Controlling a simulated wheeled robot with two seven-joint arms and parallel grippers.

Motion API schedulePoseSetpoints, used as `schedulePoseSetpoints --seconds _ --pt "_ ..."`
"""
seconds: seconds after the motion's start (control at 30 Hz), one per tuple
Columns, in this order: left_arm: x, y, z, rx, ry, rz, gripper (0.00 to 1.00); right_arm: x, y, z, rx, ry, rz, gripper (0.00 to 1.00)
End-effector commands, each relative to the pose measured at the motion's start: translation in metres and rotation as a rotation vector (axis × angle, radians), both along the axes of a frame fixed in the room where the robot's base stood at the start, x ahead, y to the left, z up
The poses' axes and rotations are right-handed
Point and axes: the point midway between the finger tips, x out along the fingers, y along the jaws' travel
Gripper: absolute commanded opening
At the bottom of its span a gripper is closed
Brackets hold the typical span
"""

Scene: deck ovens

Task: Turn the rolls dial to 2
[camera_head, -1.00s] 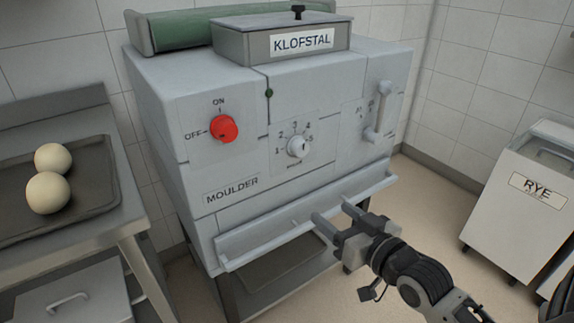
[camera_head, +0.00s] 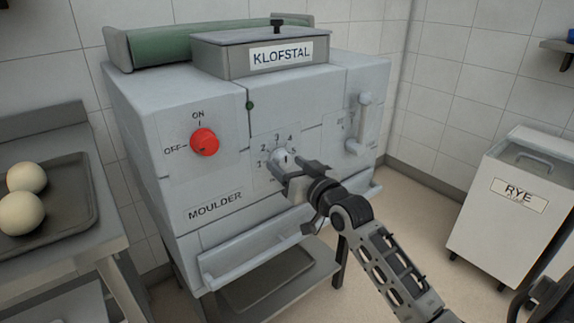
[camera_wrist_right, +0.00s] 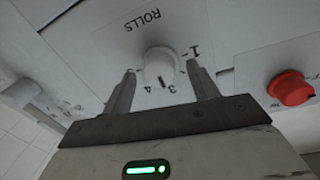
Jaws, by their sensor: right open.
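The rolls dial is a round white knob (camera_head: 283,158) on the front of the grey moulder, with numbers around it. The wrist view shows the knob (camera_wrist_right: 158,66) upside down below the word ROLLS. A dark mark on the knob's face points toward the 3 and 4 side; the exact setting is hard to tell. My right gripper (camera_head: 288,166) is open in front of the dial. In the wrist view its two fingers (camera_wrist_right: 161,78) stand on either side of the knob, with gaps visible. One finger hides part of the scale. My left gripper is not in view.
A red ON/OFF knob (camera_head: 205,142) is left of the dial. A lever handle (camera_head: 361,125) is to its right. A ledge (camera_head: 250,255) juts out below. A tray (camera_head: 70,190) with dough balls stands at left, and a RYE bin (camera_head: 505,215) at right.

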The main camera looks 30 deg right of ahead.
Motion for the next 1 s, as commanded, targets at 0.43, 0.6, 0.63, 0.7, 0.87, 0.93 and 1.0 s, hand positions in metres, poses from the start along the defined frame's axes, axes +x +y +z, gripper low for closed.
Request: schedulePoseSetpoints --seconds 0.43,0.6,0.63,0.7,0.87,0.93,1.0 --pt "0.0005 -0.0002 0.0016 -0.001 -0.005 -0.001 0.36 0.0110 0.0002 0.0002 0.000 0.000 0.000 0.57" --pt "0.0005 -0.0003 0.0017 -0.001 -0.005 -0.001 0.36 0.0109 0.0001 0.0001 0.000 0.000 0.000 0.15" --pt "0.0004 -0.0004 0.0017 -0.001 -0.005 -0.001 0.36 0.0109 0.0001 0.0001 0.000 0.000 0.000 0.15" --pt "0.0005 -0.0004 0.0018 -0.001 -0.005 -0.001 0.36 0.0109 0.0000 0.0002 0.000 0.000 0.000 0.15" --pt "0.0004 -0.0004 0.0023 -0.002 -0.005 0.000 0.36 0.0108 0.0000 0.0004 -0.005 0.000 0.000 0.15" --pt "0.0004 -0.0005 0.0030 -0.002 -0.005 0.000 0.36 0.0108 -0.0002 0.0005 -0.015 -0.001 0.000 0.15" --pt "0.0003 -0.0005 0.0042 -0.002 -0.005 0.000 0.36 0.0109 -0.0002 0.0006 -0.034 -0.001 0.000 0.15"
